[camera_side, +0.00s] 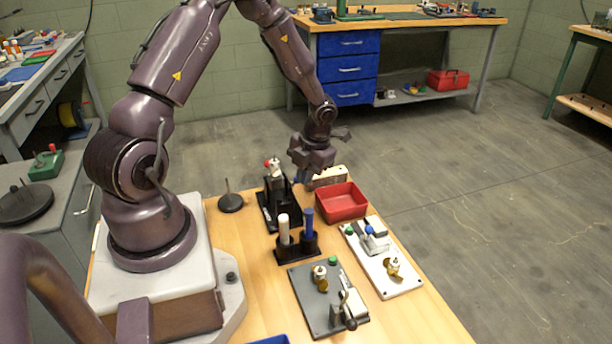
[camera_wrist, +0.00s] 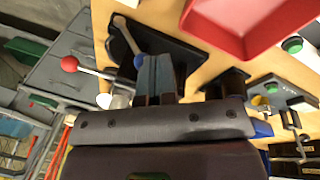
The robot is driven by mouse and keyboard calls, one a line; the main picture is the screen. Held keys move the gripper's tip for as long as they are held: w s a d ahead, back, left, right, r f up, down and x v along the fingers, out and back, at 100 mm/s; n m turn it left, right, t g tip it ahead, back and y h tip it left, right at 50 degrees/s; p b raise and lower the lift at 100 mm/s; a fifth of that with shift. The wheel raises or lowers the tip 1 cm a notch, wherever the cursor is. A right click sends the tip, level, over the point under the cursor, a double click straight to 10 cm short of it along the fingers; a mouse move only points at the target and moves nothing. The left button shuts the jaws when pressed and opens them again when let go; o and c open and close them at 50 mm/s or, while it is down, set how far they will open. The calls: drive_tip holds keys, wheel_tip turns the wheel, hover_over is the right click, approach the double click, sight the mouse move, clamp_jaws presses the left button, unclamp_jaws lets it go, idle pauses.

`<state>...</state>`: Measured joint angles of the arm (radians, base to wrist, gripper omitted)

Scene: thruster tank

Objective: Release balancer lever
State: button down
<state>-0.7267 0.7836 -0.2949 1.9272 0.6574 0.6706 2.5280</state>
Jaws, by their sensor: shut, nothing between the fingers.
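A black device (camera_side: 277,205) stands on the wooden bench, with a red-tipped lever (camera_side: 273,163) at its top. In the wrist view, a pale lever with a red ball knob (camera_wrist: 69,64) sticks out to the left of a black base (camera_wrist: 180,48). No label marks which part is the balancer lever. My gripper (camera_side: 309,181) is shut and empty, to the right of the black device and above the bench; its fingers also show in the wrist view (camera_wrist: 155,76). They partly cover the device there, and contact cannot be told.
A black holder (camera_side: 296,248) with a white and a blue peg stands in front. A white panel (camera_side: 385,270) and a grey panel (camera_side: 325,305) carry knobs and levers. A dark disc (camera_side: 231,202) lies at left.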

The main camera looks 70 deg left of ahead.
drive_tip(key=shift+a+r, duration=0.45)
drive_tip(key=shift+a, duration=0.5)
drive_tip(key=shift+a+r, duration=0.3)
drive_tip(key=shift+a, duration=0.45)
drive_tip(key=shift+a+r, duration=0.3)
drive_tip(key=shift+a, duration=0.5)
drive_tip(key=shift+a, duration=0.1)
drive_tip(key=shift+r, duration=0.1)
